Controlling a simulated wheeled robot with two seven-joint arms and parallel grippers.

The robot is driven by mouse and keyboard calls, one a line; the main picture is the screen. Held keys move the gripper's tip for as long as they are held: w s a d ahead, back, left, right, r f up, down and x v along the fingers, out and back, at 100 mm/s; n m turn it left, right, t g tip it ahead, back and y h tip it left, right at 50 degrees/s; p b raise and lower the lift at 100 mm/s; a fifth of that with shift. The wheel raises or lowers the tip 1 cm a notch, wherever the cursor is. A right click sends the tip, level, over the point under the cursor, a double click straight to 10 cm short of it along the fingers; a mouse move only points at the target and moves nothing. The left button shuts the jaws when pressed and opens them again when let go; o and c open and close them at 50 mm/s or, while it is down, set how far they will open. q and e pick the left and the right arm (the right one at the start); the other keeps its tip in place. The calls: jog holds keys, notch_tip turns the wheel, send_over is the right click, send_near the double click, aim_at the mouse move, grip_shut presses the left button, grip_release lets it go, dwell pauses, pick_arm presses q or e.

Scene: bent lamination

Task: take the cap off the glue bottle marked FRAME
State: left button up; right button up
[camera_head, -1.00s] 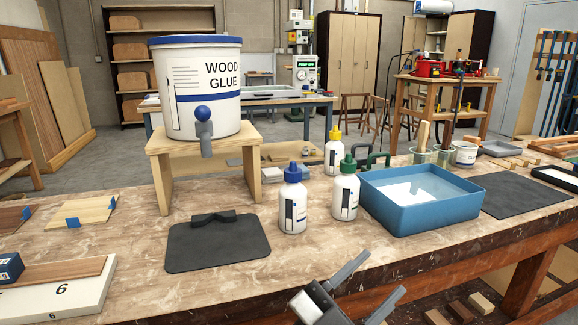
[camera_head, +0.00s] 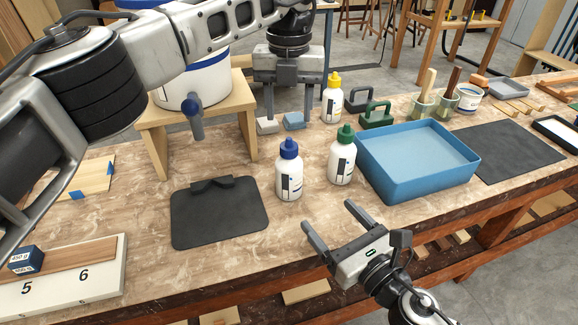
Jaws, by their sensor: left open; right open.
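Three white glue bottles stand upright on the bench: one with a blue cap (camera_head: 289,178), one with a green cap (camera_head: 341,163) and one with a yellow cap (camera_head: 332,103) further back. Their labels are too small to read, so I cannot tell which is marked FRAME. All three caps are on. My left gripper (camera_head: 289,107) points down with fingers apart, behind the blue-capped bottle and left of the yellow-capped one, and holds nothing. My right gripper (camera_head: 328,214) is open and empty at the bench's front edge, in front of the blue- and green-capped bottles.
A blue tray (camera_head: 385,190) stands right of the bottles. A dark mat (camera_head: 215,225) lies at front left. The wood glue tub (camera_head: 185,85) on its wooden stand (camera_head: 157,150) is partly hidden by my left arm.

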aim_at(296, 178)
jog(key=x, duration=1.5)
jog(key=shift+w+a, duration=0.2)
jog(key=shift+w, duration=0.05)
jog(key=shift+c, duration=0.3)
